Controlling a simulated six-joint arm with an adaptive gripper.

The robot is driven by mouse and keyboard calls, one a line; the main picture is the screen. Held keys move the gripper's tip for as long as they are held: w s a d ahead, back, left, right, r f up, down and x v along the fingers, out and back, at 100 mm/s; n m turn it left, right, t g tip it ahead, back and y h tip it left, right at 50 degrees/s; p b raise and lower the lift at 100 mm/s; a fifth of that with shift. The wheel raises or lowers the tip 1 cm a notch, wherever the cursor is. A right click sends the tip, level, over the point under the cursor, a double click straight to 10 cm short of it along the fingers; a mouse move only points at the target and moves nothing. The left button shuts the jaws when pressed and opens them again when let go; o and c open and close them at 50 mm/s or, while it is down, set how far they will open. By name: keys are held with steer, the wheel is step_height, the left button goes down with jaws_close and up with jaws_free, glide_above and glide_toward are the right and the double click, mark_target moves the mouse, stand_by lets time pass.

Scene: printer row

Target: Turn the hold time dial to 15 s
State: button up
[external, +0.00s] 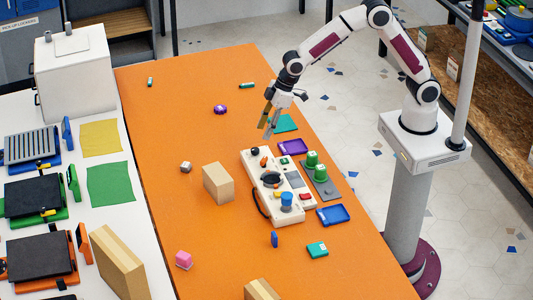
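A white control panel (258,190) lies on the orange table (180,130), right of the middle. It carries a small black knob (255,151), an orange part (264,161), a larger dark round dial (271,179), a blue knob (286,198) and small coloured buttons. The labels are too small to read, so I cannot tell which control is the hold time dial or where it points. My gripper (265,131) hangs above the table just beyond the panel's far end, fingers pointing down. Its fingers look apart with nothing between them, and it appears clear of the panel.
Green cylinders (312,158) stand on a grey plate right of the panel. Purple (292,147) and blue (333,215) trays lie nearby. A tan box (217,183) stands to the left. A black loop (261,203) shows at the panel's left side. The table's far left is mostly clear.

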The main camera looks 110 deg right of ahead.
mark_target(256, 149)
steer(key=shift+f, duration=0.1)
stand_by(0.4)
steer(key=shift+x, duration=3.8)
jaws_close()
